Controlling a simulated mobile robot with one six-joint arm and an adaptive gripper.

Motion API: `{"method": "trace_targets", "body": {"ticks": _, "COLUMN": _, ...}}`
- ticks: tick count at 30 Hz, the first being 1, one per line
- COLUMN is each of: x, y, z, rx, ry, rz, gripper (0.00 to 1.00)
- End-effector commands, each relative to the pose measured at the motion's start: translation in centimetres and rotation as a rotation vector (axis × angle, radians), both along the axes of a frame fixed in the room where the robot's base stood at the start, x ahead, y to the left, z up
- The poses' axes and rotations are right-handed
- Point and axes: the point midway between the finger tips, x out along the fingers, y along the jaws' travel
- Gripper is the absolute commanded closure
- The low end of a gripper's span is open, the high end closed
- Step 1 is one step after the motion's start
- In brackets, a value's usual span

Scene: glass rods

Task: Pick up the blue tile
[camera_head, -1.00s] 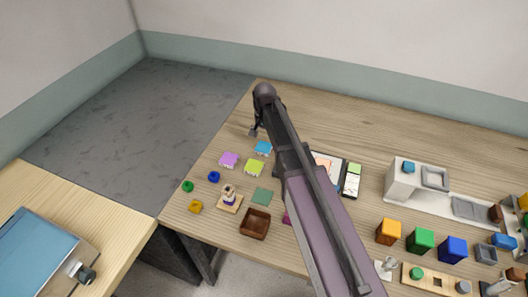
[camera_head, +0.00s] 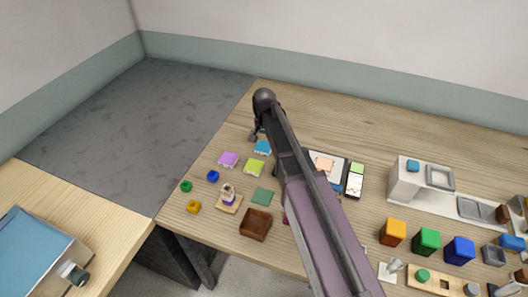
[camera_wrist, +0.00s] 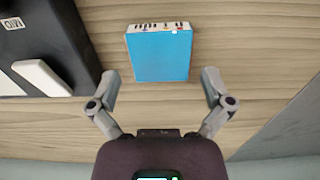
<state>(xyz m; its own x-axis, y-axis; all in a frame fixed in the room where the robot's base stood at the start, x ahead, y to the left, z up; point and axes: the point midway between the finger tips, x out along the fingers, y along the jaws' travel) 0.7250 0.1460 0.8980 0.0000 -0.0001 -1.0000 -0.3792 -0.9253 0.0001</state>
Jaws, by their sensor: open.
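The blue tile (camera_head: 263,147) lies on the wooden table, just below my gripper (camera_head: 257,133) in the head view. In the wrist view the blue tile (camera_wrist: 160,55) is a flat square with a pale edge bearing small coloured marks. My gripper (camera_wrist: 161,90) is open there, its two fingers spread wide. The tile is beyond the fingertips, between their lines and apart from both. Part of the gripper is hidden behind my arm in the head view.
A purple tile (camera_head: 228,159) and a yellow-green tile (camera_head: 256,166) lie near the blue one. A dark case with a white bar (camera_wrist: 42,76) stands left in the wrist view. A brown tray (camera_head: 255,224) is closer. The table's far side is clear.

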Motion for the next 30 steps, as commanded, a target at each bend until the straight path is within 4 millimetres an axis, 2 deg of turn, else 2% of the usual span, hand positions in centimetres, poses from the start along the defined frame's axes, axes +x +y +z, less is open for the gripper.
{"method": "trace_targets", "body": {"ticks": 3, "x": 0.0, "y": 0.0, "z": -1.3, "rx": 0.000, "ry": 0.000, "rz": -0.001, "gripper": 0.00}}
{"method": "trace_targets", "body": {"ticks": 9, "x": 0.0, "y": 0.0, "z": -2.2, "rx": 0.000, "ry": 0.000, "rz": 0.000, "gripper": 0.00}}
{"method": "trace_targets", "body": {"ticks": 30, "x": 0.0, "y": 0.0, "z": -2.3, "rx": 0.000, "ry": 0.000, "rz": 0.000, "gripper": 0.00}}
